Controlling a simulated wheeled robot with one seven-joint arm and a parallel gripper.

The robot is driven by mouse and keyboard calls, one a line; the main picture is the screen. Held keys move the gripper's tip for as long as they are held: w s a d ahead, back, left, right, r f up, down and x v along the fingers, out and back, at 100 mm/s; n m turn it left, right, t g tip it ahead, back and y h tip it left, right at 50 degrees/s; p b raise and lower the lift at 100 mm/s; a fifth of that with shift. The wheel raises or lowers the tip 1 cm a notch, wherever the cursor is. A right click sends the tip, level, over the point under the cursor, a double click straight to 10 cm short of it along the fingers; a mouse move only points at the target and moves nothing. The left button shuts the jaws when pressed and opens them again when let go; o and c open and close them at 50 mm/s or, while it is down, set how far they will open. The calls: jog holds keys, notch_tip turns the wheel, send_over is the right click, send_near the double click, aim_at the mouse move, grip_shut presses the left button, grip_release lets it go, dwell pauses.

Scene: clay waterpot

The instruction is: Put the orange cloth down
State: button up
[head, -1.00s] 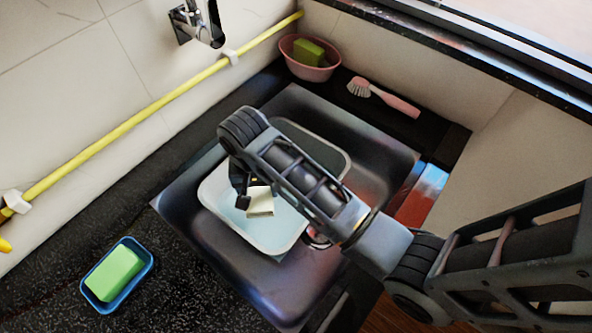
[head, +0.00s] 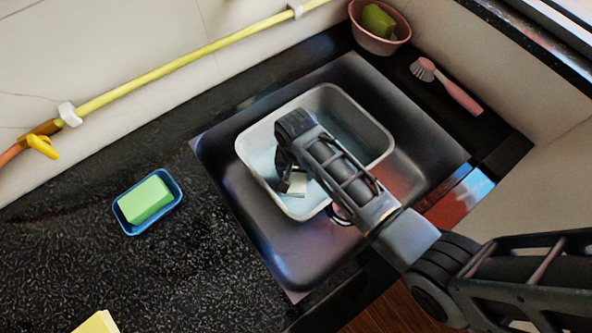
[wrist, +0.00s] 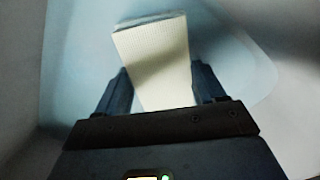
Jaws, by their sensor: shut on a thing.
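My gripper (wrist: 163,95) is shut on a pale cream, finely textured piece (wrist: 155,60), which looks like a folded cloth or a pad. It sticks out beyond the fingertips in the wrist view. In the head view a small part of this cream piece (head: 297,186) shows below my wrist, over the inside of the white basin (head: 385,135). My arm hides part of the basin. I cannot tell whether the piece touches the basin's bottom. No clearly orange cloth shows.
The basin stands in a dark metal sink (head: 425,150). On the black counter, a blue dish (head: 128,228) holds a green sponge (head: 146,201). A yellow thing (head: 97,323) lies at the bottom edge. A pink bowl (head: 375,43) and brush (head: 455,92) are at the back right.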

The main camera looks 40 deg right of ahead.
jog(key=o, duration=0.9)
jog(key=shift+f, duration=0.1)
jog(key=shift+o, duration=0.2)
notch_tip(320, 180, up, 12)
jog(key=shift+p, duration=0.4)
